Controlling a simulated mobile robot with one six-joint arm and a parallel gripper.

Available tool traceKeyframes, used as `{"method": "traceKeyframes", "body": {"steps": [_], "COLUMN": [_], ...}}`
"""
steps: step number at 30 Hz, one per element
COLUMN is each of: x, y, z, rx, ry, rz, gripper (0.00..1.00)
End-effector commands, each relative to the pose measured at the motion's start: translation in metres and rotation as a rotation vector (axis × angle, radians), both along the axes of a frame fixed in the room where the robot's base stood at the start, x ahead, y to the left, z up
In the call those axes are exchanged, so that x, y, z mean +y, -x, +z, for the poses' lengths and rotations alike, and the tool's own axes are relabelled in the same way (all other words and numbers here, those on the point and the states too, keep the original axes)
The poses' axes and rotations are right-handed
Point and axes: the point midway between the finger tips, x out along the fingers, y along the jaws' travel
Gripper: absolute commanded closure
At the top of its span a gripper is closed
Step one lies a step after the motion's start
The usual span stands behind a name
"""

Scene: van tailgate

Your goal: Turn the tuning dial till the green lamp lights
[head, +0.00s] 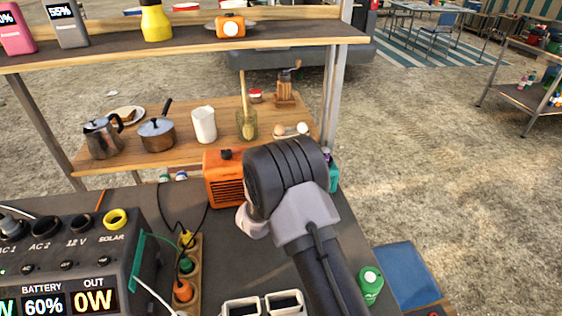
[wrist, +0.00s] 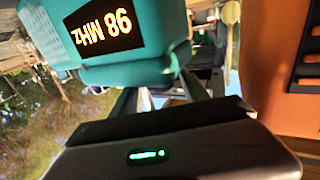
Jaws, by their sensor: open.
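A teal radio (wrist: 115,70) fills the upper left of the wrist view, upside down there, with a lit display (wrist: 103,30) reading 98 MHz. In the head view only a sliver of the teal radio (head: 334,175) shows behind my arm. The tuning dial and a green lamp on the radio are not clearly visible. My gripper (wrist: 165,98) is open and close beside the radio, its fingers partly shaded in the wrist view; I cannot tell if they touch anything. In the head view my arm's wrist hides the fingers.
An orange slotted device (head: 224,185) stands just left of my wrist; it also fills the right of the wrist view (wrist: 275,60). A power station (head: 75,245) and plug strip (head: 188,265) are at left. A green can (head: 370,284) stands front right. Shelves stand behind.

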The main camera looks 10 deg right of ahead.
Motion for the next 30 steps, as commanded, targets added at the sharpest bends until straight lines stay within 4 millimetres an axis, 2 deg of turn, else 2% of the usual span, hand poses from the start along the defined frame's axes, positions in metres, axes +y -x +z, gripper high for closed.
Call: {"method": "traceKeyframes", "body": {"steps": [5,18,21,25,30], "x": [0.012,0.064,0.072,0.077,0.078], "y": [0.02,0.126,0.142,0.154,0.156], "z": [0.002,0.002,0.001,0.0,0.0], "rx": [0.003,0.002,0.002,0.001,0.0], "ry": [0.002,0.002,0.001,0.0,0.0], "rz": [0.003,0.005,0.004,0.001,0.0], "gripper": [0.47,0.47,0.47,0.47,0.47]}}
